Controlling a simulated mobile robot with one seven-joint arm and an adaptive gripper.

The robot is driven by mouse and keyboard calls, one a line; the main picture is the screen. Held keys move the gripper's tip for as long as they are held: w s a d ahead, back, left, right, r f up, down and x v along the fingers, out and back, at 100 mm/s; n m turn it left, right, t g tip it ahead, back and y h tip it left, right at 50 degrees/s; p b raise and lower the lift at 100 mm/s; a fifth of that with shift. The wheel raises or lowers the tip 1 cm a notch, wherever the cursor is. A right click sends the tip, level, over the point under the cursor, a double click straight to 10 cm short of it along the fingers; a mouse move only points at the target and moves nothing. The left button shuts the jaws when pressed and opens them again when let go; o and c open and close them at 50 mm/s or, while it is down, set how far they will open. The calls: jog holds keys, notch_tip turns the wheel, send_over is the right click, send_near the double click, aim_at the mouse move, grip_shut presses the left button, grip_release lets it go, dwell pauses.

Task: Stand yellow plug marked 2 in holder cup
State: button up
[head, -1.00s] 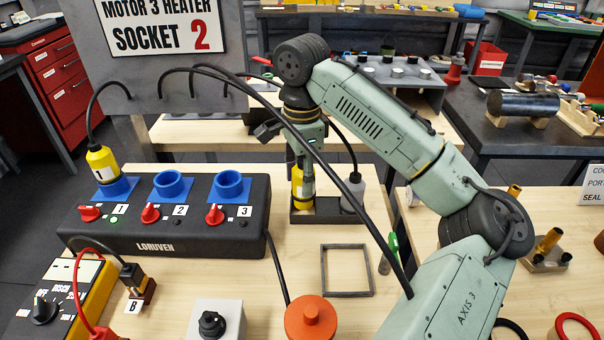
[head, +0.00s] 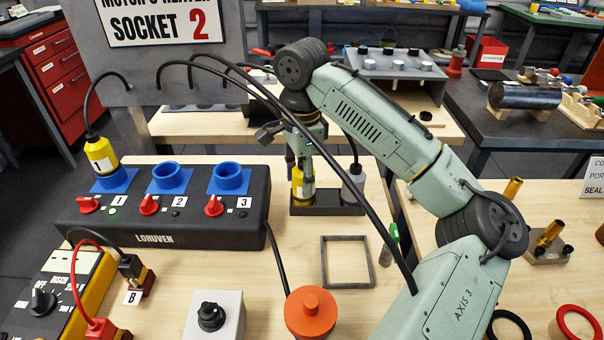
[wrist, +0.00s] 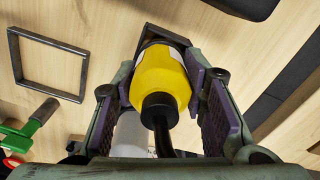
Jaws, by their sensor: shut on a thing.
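The yellow plug (head: 302,192) is upright at the dark holder (head: 345,210), in its left part. My gripper (head: 301,165) points down and is shut on the plug from above. In the wrist view the yellow plug (wrist: 160,82) sits between the purple pads of my gripper (wrist: 165,95), its black cable end toward the camera. The dark holder (wrist: 166,36) shows beyond the plug. No number is readable on this plug, and I cannot tell how deep it sits. A grey-white plug (head: 353,190) stands beside it in the holder.
A second yellow plug (head: 101,157), marked 1, stands in the left blue socket of the black LORUVEN box (head: 160,228). A square frame (head: 347,284) and an orange knob (head: 311,310) lie in front. Black cables arch across from the grey panel (head: 180,82).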

jog(key=shift+f, duration=0.45)
jog(key=o, duration=1.3)
notch_tip(320, 180, up, 12)
jog(key=shift+r, duration=0.1)
